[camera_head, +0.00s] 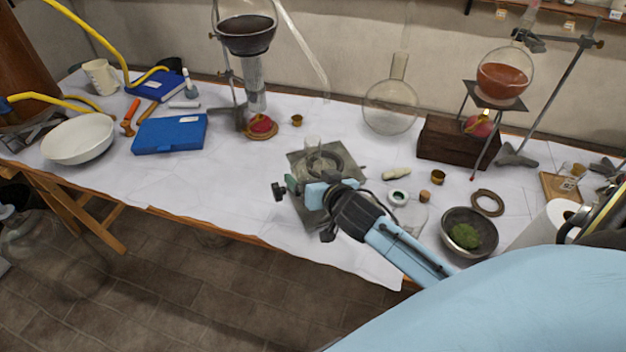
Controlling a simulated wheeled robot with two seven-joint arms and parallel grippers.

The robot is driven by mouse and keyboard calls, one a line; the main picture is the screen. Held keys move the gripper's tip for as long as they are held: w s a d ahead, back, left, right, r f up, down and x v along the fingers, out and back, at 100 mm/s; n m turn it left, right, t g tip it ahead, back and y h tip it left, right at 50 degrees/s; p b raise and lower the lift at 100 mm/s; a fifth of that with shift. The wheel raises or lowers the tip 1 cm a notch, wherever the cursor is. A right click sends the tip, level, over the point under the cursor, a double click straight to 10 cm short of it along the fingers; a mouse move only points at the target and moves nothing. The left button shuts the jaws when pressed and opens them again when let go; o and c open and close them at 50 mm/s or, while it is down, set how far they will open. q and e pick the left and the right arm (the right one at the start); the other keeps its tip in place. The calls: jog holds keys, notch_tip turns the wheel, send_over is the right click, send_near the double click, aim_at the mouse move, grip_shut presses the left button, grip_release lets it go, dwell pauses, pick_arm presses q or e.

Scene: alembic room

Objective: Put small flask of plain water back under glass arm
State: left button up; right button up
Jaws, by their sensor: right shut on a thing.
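My right gripper (302,188) reaches in from the lower right over the front edge of a grey square slab (355,165). It is shut on a small clear glass flask (314,152), whose neck and upper part show just behind the fingers. The flask's lower part is hard to make out against a dark ring on the slab. The glass arm (302,52) slants down to the right from the vessel with dark liquid (246,34). Its open tip ends above the cloth behind the slab. My left gripper is out of view.
A large empty round flask (390,108) and a wooden block (455,142) stand right of the arm's tip. A tripod with a red-liquid flask (502,80) is at right. The bowl with moss (469,232) is near my forearm. Cloth below the arm's tip is clear.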

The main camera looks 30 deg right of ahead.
jog(key=shift+w+d+p, duration=0.3)
jog(key=shift+w+d, duration=0.65)
jog(key=shift+d, duration=0.15)
jog(key=shift+w+d, duration=1.35)
jog(key=shift+d, duration=0.2)
jog(key=shift+w+d, duration=1.3)
jog(key=shift+d, duration=0.2)
jog(key=shift+s+f, duration=0.1)
jog(key=shift+f, duration=0.7)
jog(key=o, duration=0.9)
